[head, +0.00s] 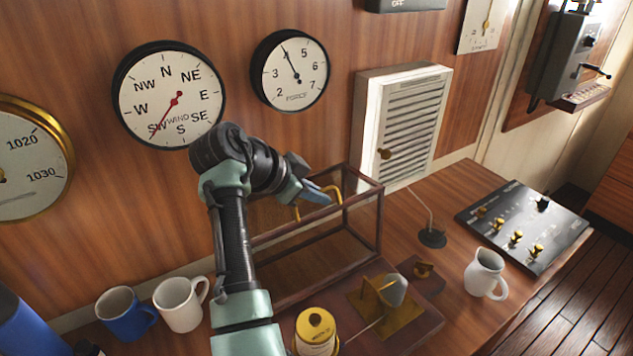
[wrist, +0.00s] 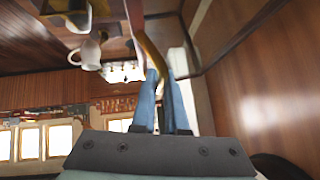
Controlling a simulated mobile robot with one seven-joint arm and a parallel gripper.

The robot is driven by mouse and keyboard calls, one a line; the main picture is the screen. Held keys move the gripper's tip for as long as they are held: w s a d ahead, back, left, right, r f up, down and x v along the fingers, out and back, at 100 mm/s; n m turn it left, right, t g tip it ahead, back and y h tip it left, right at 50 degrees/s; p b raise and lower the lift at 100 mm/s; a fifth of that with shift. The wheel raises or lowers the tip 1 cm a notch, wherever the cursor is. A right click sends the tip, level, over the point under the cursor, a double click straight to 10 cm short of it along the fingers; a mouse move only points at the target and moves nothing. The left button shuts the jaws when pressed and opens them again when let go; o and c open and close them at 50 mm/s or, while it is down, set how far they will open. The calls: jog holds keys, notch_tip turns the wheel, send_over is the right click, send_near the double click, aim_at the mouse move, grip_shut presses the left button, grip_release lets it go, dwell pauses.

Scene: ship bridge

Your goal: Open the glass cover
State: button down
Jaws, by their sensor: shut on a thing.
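The glass cover (head: 364,200) is a clear box with a dark reddish-brown frame, in the middle of the head view. A curved brass handle (head: 334,189) is on it. My gripper (head: 318,196) is shut on this handle. In the wrist view, the brass handle (wrist: 151,52) runs in between the blue fingertips (wrist: 162,76). A brass instrument (head: 378,300) and a brass drum (head: 316,328) show in front of the cover's frame. My arm hides the cover's left part. I cannot tell exactly how far the cover is tilted.
A white jug (head: 485,273) and a black control panel (head: 524,226) stand to the right on the wooden desk. A blue mug (head: 124,313) and a white mug (head: 180,303) stand at the left. Wall dials and a louvered white box (head: 405,115) are behind.

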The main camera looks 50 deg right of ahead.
jog(key=c, duration=0.9)
grip_release()
jog(key=shift+c, duration=0.2)
jog(key=b+v, duration=0.2)
jog(key=v, duration=1.1)
